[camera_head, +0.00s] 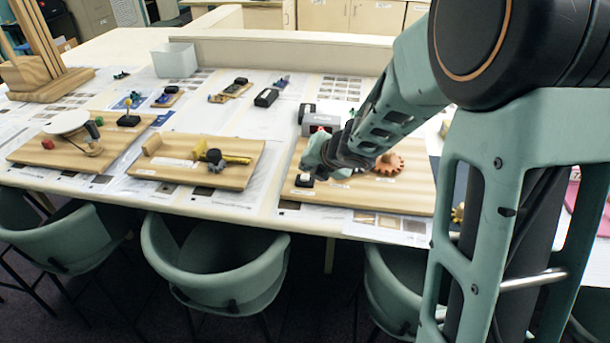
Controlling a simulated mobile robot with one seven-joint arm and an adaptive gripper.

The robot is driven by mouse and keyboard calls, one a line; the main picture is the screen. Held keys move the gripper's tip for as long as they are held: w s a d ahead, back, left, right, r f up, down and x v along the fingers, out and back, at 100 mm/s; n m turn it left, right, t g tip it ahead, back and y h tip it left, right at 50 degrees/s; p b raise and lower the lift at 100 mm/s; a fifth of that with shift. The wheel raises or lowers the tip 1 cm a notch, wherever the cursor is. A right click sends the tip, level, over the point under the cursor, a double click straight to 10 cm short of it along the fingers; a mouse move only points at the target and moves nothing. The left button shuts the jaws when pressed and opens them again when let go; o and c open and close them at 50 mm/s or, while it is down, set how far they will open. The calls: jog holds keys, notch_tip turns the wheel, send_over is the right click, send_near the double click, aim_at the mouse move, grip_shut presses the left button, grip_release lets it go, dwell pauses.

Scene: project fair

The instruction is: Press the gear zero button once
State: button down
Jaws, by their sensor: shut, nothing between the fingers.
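A wooden board (408,197) lies at the right part of the table's front edge. On it stand a grey box (318,122) with a red part at the back, an orange-brown gear (389,164) to the right, and a small black button on a white base (305,180) at the front left, with small labels too blurred to read. My arm reaches over the board from the right. My gripper (312,166) is low and points down, close above the small button; I cannot tell if it touches it. It is shut and empty, and its fingertips are partly hidden.
Two more wooden boards stand to the left, one with a yellow part and black gear (222,160), one with a white disc (67,121). Small dark devices, papers and a clear bin (175,60) lie behind. Green chairs (213,262) line the front edge.

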aim_at(307, 178)
jog(key=shift+r+p, duration=2.35)
jog(key=shift+r, duration=0.2)
jog(key=shift+f, duration=0.1)
